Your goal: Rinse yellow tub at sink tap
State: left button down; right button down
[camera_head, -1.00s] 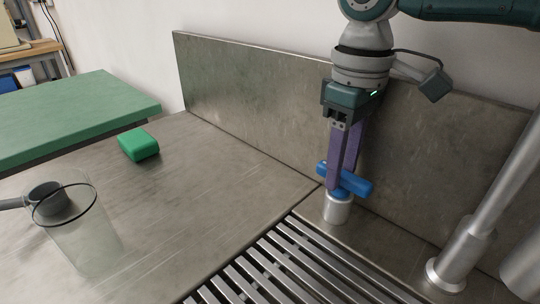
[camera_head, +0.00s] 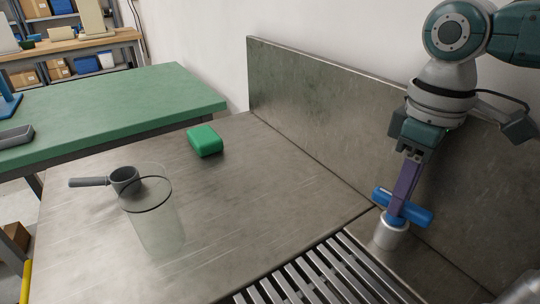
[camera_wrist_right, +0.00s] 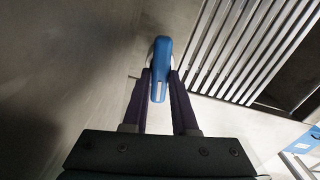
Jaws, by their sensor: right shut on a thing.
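My right gripper (camera_head: 398,214) is shut on the blue tap handle (camera_head: 416,212), which sits on a short silver valve post (camera_head: 390,235) beside the sink grating. In the right wrist view the handle (camera_wrist_right: 160,62) lies between the two purple fingers (camera_wrist_right: 158,88). A slice of metal pipe (camera_head: 524,291) shows at the lower right corner. No whole yellow tub is visible; only a narrow yellow piece (camera_head: 26,283) shows at the lower left edge, and I cannot tell what it belongs to. My left gripper is not in view.
The steel counter (camera_head: 95,245) holds a clear container (camera_head: 155,225), a grey-handled scoop (camera_head: 122,180) and a green block (camera_head: 205,141). Slatted grating (camera_head: 325,275) lies at the front. A steel backsplash (camera_head: 320,120) rises behind. A green-topped table (camera_head: 120,105) stands at the back left.

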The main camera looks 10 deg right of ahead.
jog(key=shift+n, duration=0.6)
jog(key=c, duration=0.7)
grip_release()
notch_tip(320, 180, up, 12)
jog(key=p, duration=0.1)
